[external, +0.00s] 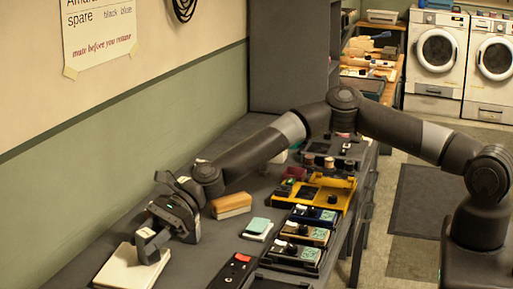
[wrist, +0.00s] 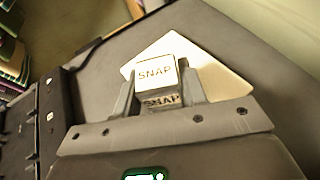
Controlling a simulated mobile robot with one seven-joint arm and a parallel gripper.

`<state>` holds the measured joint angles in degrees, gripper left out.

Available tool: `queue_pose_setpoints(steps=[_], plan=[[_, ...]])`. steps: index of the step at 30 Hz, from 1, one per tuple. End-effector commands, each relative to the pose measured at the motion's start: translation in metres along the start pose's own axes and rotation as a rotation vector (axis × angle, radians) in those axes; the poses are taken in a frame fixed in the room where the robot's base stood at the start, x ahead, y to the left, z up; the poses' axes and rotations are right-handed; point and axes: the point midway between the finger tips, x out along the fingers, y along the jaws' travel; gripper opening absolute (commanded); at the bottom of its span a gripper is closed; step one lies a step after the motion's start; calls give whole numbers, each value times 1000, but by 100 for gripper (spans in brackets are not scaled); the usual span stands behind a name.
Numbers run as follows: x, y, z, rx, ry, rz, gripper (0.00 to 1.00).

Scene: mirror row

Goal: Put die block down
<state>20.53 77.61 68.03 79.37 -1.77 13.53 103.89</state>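The die block (wrist: 155,73) is a small pale cube with SNAP lettered on its faces. In the wrist view it sits between the two fingers of my gripper (wrist: 163,98), which look shut on it. In the external view my gripper (external: 155,243) points down at the near left of the dark bench, over a thick cream pad (external: 122,274). The pad also shows behind the block in the wrist view (wrist: 222,82). The block is mostly hidden by the fingers in the external view. I cannot tell whether it touches the pad.
A tan-and-white brush-like block (external: 231,205) and a teal-topped pad (external: 257,227) lie right of my gripper on the bench (external: 205,250). Several pedal-like boxes (external: 306,235) and a yellow tray (external: 335,193) line the right edge. The wall is close on the left.

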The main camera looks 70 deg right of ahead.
Motion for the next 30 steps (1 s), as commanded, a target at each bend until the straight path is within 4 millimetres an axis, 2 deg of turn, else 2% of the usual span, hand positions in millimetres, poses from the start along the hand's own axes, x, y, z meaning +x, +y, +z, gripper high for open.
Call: queue_pose_setpoints(steps=[1,7,16,20,30], plan=[[0,0,0,0,0,0,43],[0,0,0,0,0,0,58],[-2,0,4,1,0,0,58],[-18,-2,3,1,0,-2,58],[-86,-1,3,2,1,-2,58]])
